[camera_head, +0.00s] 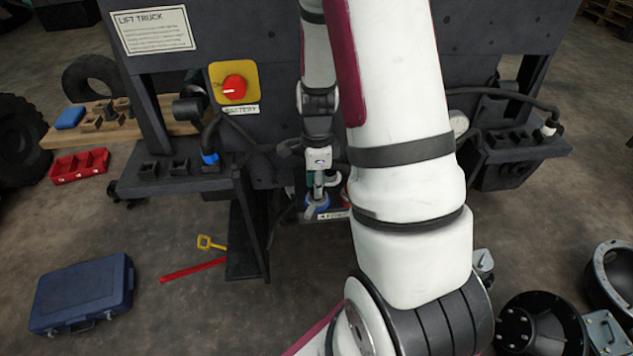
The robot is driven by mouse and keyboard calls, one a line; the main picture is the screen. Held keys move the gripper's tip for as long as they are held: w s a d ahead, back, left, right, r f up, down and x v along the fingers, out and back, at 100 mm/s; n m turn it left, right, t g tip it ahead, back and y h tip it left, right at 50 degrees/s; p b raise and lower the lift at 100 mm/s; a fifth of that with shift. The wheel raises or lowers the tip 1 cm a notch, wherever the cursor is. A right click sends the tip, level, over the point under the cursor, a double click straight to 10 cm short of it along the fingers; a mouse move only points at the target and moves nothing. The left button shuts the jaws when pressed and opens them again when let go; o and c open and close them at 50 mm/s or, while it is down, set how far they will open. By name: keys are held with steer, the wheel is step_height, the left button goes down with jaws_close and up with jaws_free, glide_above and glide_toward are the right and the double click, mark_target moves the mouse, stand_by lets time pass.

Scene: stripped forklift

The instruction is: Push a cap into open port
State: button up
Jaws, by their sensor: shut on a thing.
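My gripper (318,192) reaches down in front of the dark forklift body, low at the centre of the view. It is shut on a small blue piece (316,208), which looks like a cap. The piece is at a low block with fittings on the forklift, just above a white label (333,216). The picture is too small to tell whether the cap touches a port or is apart from it. The open port itself cannot be made out, and my arm hides the area to the right.
The forklift carries a red button on a yellow plate (234,84), side brackets and hanging cables. A blue case (82,293), a red bar (193,270) and a red tray (79,166) lie at left. Black round parts (540,322) lie at lower right.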

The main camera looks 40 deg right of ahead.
steer(key=shift+f, duration=0.1)
steer(key=o, duration=1.1)
step_height(320, 180, up, 12)
steer(key=s+a+r+n+t, duration=0.2)
steer(key=s+a+r+n, duration=0.4)
steer(key=a+r+n, duration=0.55)
steer(key=s+a+r+n, duration=0.1)
steer(key=s+a+n, duration=0.1)
steer(key=s+n, duration=0.1)
steer(key=s+a+r+n+t, duration=0.1)
steer(key=s+a+r+n, duration=0.1)
steer(key=n, duration=0.4)
steer(key=s+a+r+n+t, duration=0.1)
steer(key=s+a+r+n, duration=0.1)
steer(key=s+n, duration=0.2)
steer(key=shift+s+a, duration=0.1)
steer(key=shift+s, duration=0.3)
